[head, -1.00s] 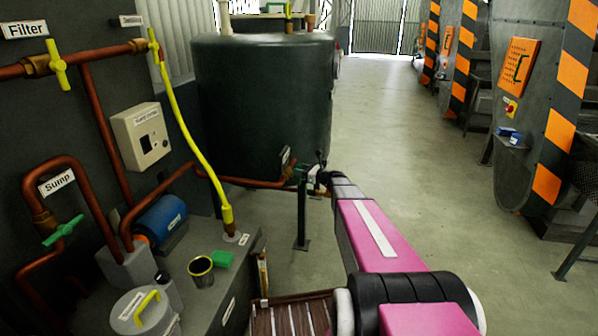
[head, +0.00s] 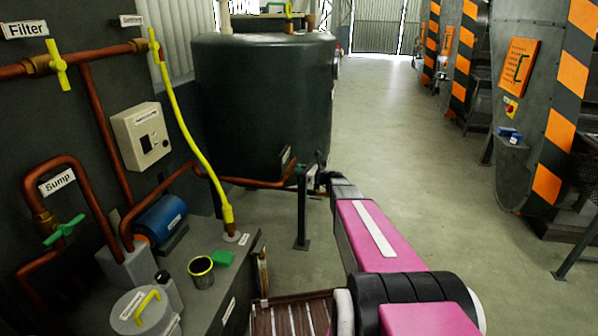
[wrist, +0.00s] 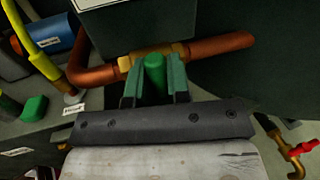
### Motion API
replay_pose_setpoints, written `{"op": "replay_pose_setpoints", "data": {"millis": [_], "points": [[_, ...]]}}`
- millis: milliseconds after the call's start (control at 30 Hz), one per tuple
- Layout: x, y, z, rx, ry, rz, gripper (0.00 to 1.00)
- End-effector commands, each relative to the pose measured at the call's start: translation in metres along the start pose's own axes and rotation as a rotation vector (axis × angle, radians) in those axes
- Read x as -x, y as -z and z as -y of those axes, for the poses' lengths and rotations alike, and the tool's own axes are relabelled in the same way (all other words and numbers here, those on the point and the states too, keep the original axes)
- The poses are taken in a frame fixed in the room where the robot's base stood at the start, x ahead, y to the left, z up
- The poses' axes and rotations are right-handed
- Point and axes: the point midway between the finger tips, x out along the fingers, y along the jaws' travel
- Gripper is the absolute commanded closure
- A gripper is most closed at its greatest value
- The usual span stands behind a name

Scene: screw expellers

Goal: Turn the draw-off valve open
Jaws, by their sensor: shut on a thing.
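The valve, with a brass body (wrist: 150,57) and a green handle (wrist: 154,72), sits in the copper pipe at the foot of the dark tank. I take it as the draw-off valve, though its label is not readable. My gripper (wrist: 154,88) has one finger on each side of the green handle and is shut on it. In the head view my gripper (head: 311,178) is small and dark at the end of the pink arm, beside the tank's lower right side. The valve is mostly hidden there, and the handle's exact angle is hard to tell.
The dark green tank (head: 262,105) stands just behind the valve. A thin dark post (head: 302,215) stands in front of it. A brass tap with a red handle (wrist: 305,147) is at lower right in the wrist view. Open floor (head: 400,150) lies to the right.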

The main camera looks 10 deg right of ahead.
Motion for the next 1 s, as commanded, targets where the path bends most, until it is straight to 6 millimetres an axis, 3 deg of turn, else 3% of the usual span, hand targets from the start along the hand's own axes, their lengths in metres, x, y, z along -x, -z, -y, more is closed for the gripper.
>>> {"op": "replay_pose_setpoints", "data": {"millis": [1000], "points": [[0.006, 0.012, -0.021, 0.877, 0.000, 0.237, 1.00]]}}
